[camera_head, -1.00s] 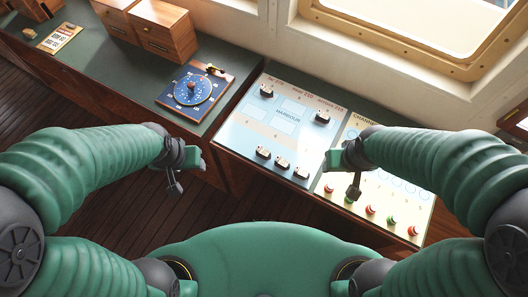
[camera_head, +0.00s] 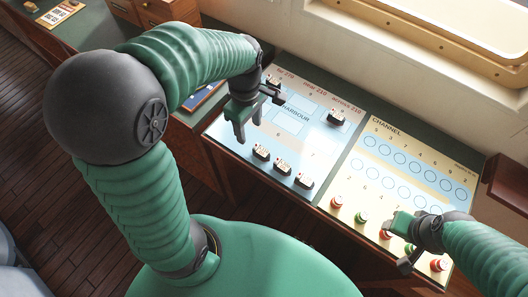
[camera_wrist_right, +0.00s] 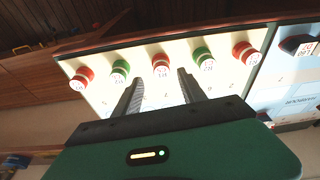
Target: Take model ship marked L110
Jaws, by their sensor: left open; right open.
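Several small dark model ships with white labels stand on the pale blue harbour board (camera_head: 285,125). One ship (camera_head: 273,82) is at the upper left, close to my left gripper, and one (camera_head: 336,117) at the upper right. Three ships stand along the near edge: left (camera_head: 261,152), middle (camera_head: 282,166) and right (camera_head: 303,181). Their labels are too small to read, so I cannot tell which is L110. My left gripper (camera_head: 249,121) is open and empty over the board's left part, fingers pointing down. My right gripper (camera_wrist_right: 160,88) is open and empty by the channel board's near edge.
The channel board (camera_head: 408,165), with printed circles, lies right of the harbour board. Red and green markers line its near edge, including a red one (camera_wrist_right: 161,64) before my right gripper. A window wall stands behind. Wooden drawers (camera_head: 160,10) stand at the back left.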

